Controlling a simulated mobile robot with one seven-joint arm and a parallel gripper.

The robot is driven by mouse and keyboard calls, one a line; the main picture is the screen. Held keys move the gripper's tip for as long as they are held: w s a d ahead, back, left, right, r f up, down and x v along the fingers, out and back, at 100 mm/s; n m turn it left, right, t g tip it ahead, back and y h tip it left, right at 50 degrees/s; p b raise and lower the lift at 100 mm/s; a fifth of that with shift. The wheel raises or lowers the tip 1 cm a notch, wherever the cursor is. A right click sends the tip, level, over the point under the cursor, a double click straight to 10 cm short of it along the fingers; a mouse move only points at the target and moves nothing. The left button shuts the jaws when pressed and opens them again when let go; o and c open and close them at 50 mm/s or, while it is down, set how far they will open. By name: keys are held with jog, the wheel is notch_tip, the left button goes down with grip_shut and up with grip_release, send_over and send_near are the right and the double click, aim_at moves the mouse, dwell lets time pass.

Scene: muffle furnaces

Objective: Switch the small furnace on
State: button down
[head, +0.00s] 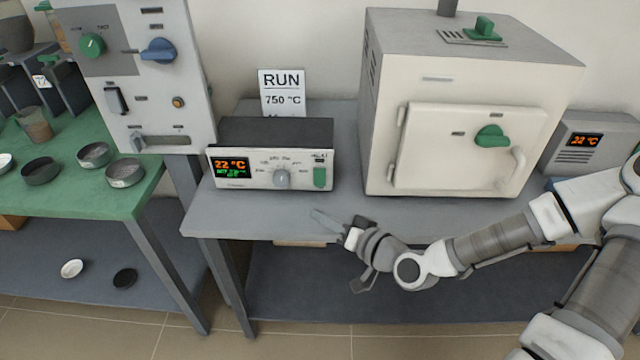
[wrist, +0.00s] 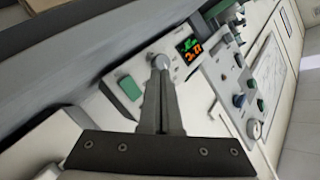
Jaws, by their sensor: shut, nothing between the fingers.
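The cream box furnace (head: 385,60) stands on the grey bench with its door (head: 425,170) shut and a green handle (head: 490,137) on it. Left of it is a controller box (head: 245,182) with a lit display (head: 231,167) reading 22 °C, a grey knob (head: 281,178) and a green rocker switch (head: 320,177). The switch also shows in the wrist view (wrist: 130,88), left of the fingertips. My gripper (head: 318,214) is shut and empty, in front of and below the controller, apart from it. In the wrist view my fingertips (wrist: 159,66) line up with the knob. The switch's position is unclear.
A card (head: 282,92) reading RUN 750 °C stands behind the controller. A tall panel (head: 150,70) with knobs is at left, beside a green bench (head: 95,205) with several dishes. A grey unit (head: 590,140) with a display stands right of the furnace.

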jog(key=shift+w+d+f+b, duration=0.1)
jog(key=shift+w+f+b, duration=0.1)
jog(key=shift+w, duration=1.25)
jog(key=shift+w+f+b, duration=0.15)
jog(key=shift+w, duration=1.3)
jog(key=shift+w+d+f+b, duration=0.1)
jog(key=shift+w+f+b, duration=0.1)
jog(key=shift+w, duration=1.25)
jog(key=shift+w, duration=0.4)
jog(key=shift+w, duration=0.35)
jog(key=shift+s, duration=0.75)
jog(key=shift+s+a+r+p, duration=0.15)
jog(key=shift+s+p, duration=0.15)
jog(key=shift+s, duration=0.95)
jog(key=shift+s+r+p, duration=0.15)
jog(key=shift+s+p, duration=0.15)
jog(key=shift+s, duration=0.95)
